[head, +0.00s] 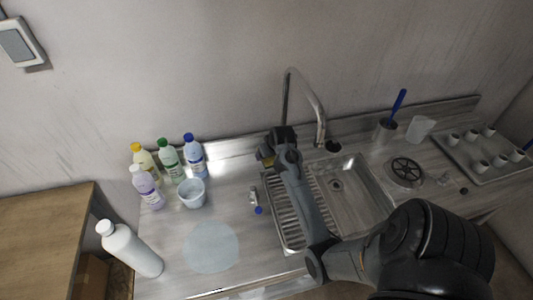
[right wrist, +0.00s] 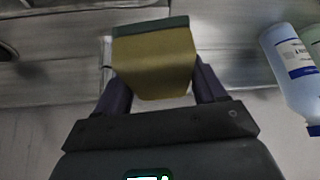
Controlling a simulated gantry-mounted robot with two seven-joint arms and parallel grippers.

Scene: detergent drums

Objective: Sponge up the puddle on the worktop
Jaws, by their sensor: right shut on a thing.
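The puddle (head: 211,247) is a pale bluish round patch on the steel worktop (head: 178,228), at the front left in the head view. A yellow sponge with a green layer (right wrist: 155,62) is between the fingers of my right gripper (right wrist: 160,88). The gripper is shut on it. In the head view my right gripper (head: 271,157) is above the back of the drainer by the tap, and only a small part of the sponge (head: 266,160) shows. It is up and to the right of the puddle, well apart from it. My left gripper is not in view.
Several bottles (head: 170,160) and a white tub (head: 192,193) stand behind the puddle. A white bottle (head: 130,248) stands to its left.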

